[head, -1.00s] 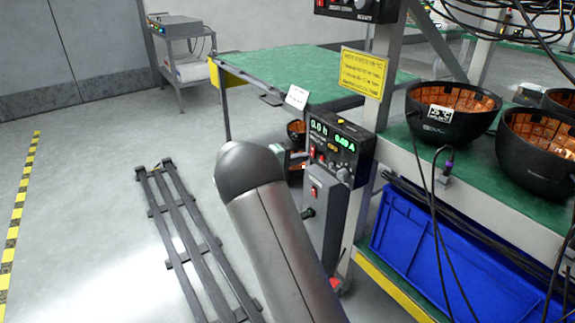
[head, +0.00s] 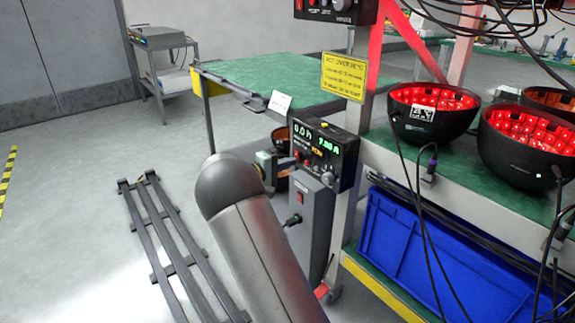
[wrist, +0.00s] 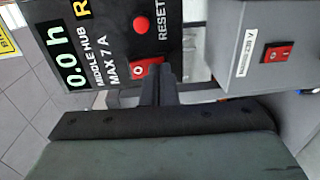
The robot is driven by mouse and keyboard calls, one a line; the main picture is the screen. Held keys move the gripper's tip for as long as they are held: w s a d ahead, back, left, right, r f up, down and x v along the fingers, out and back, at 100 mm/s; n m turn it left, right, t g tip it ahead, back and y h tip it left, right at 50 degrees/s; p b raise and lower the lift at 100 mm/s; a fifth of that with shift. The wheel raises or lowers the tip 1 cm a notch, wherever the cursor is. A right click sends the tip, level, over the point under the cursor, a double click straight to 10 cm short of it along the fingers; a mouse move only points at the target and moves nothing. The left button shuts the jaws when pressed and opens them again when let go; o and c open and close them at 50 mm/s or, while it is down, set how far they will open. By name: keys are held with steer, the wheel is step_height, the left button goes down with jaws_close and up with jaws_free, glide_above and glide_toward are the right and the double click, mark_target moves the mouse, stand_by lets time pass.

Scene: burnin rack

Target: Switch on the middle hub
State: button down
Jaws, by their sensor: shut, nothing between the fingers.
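The middle hub (head: 325,152) is a black box on the rack post with green digits and a lit yellow word. In the wrist view the hub (wrist: 105,40) reads "0.0 h", "MIDDLE HUB" and "MAX 7 A". In the head view my gripper (head: 268,164) is at the hub's left side, partly hidden by my arm.
Bowl-shaped domes (head: 432,112) glow red inside on the green shelf at right. Another hub (head: 336,8) is above. A blue crate (head: 400,240) and hanging cables are at right.

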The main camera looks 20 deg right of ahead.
steer(key=f+p+v, duration=0.1)
steer(key=f+v, duration=0.1)
steer(key=v, duration=1.1)
steer(key=shift+a+f+p, duration=0.15)
steer(key=shift+a+p, duration=0.15)
steer(key=shift+a, duration=0.2)
steer(key=s+d+r+m+g+y+p, duration=0.1)
steer(key=s+d+r+g+y+p, duration=0.15)
steer(key=s+r+p, duration=0.5)
steer(key=s+d+r+m+g+y+p, duration=0.1)
steer(key=s+r+g+y+p, duration=0.1)
steer(key=s+r+y+p, duration=0.35)
steer(key=s+a+r+y+p, duration=0.4)
steer(key=s+r+p, duration=0.4)
steer(key=s, duration=0.5)
steer(key=s+a+r+y+p, duration=0.5)
steer(key=s+r+p, duration=0.4)
steer(key=s, duration=0.4)
steer(key=shift+a+t+p, duration=0.45)
steer(key=shift+a, duration=0.45)
